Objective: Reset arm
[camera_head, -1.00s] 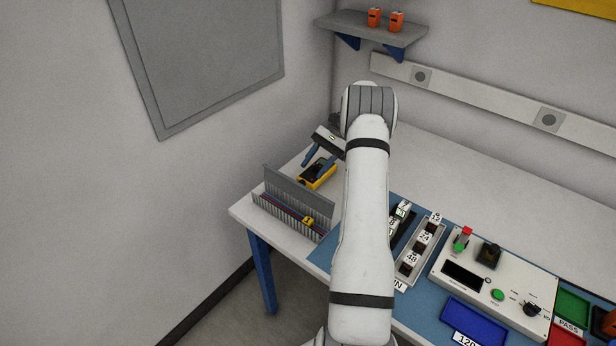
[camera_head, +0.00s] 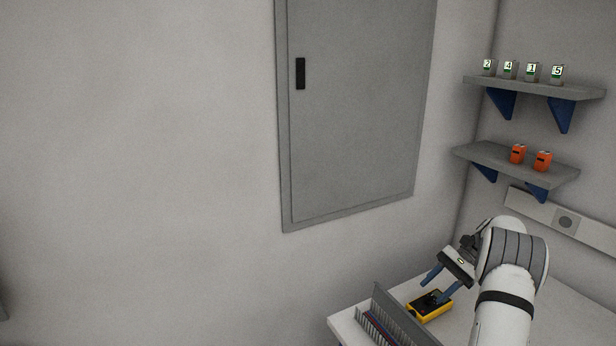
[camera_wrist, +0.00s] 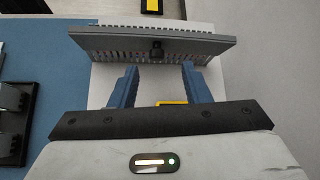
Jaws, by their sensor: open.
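My gripper (camera_head: 441,284) is at the lower right of the head view, at the end of my white arm. Its two blue fingers are apart and nothing is between them. It hangs above the yellow and black device (camera_head: 430,306) on the white table. In the wrist view my gripper (camera_wrist: 158,72) also shows open, with its fingers pointing toward a grey slotted rack (camera_wrist: 150,44). A small strip of yellow (camera_wrist: 172,103) shows between the fingers, near the gripper body.
The grey slotted rack (camera_head: 392,318) stands on the table (camera_head: 346,325) beside the device. Shelves on the right wall hold orange devices (camera_head: 542,161) and several numbered items (camera_head: 532,72). A grey cabinet (camera_head: 355,110) hangs on the wall. In the wrist view, dark blocks (camera_wrist: 12,110) lie on a blue mat (camera_wrist: 55,60).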

